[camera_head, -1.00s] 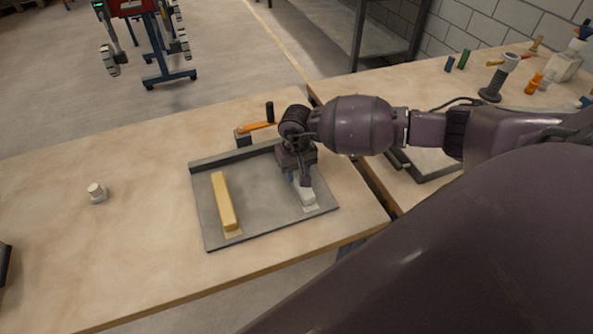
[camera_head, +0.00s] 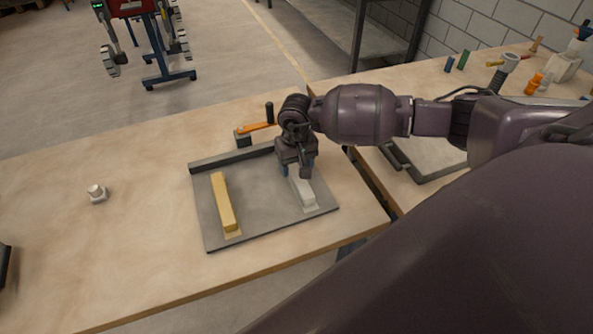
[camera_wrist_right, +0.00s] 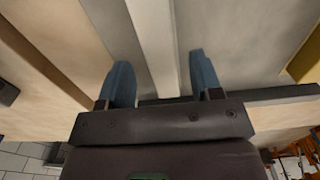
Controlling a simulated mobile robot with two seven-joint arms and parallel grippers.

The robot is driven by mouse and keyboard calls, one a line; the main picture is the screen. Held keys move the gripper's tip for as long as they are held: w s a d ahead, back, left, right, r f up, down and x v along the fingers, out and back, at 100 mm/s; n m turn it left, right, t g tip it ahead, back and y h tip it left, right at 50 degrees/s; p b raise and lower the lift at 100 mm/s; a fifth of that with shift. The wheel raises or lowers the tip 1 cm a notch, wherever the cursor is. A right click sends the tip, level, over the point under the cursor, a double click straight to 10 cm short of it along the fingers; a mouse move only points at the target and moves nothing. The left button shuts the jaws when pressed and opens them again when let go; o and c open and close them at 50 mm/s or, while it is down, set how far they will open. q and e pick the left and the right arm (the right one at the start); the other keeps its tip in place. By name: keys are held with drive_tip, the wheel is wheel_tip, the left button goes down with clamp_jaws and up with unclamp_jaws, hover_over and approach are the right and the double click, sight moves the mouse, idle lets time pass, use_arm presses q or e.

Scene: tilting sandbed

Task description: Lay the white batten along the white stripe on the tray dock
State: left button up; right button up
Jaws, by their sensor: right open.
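The white batten (camera_head: 304,192) lies flat near the right side of the grey tray dock (camera_head: 262,195). A small pale patch of the white stripe (camera_head: 311,209) shows at its near end; the batten covers or hides the rest. My right gripper (camera_head: 298,173) is open, over the far part of the batten. In the right wrist view the batten (camera_wrist_right: 154,40) runs between the two blue fingers of the gripper (camera_wrist_right: 160,62), with a gap on each side. My left gripper is in neither view.
A yellow batten (camera_head: 224,203) lies on the dock's left part, also at the wrist view's right edge (camera_wrist_right: 304,62). An orange-handled tool (camera_head: 256,127) is behind the dock. A small white object (camera_head: 97,193) stands at left on otherwise clear wood. A second table holds several items at right.

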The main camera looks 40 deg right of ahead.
sight(296, 172)
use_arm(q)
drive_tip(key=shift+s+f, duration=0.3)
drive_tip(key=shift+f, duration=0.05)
use_arm(e)
wheel_tip(296, 172, up, 9)
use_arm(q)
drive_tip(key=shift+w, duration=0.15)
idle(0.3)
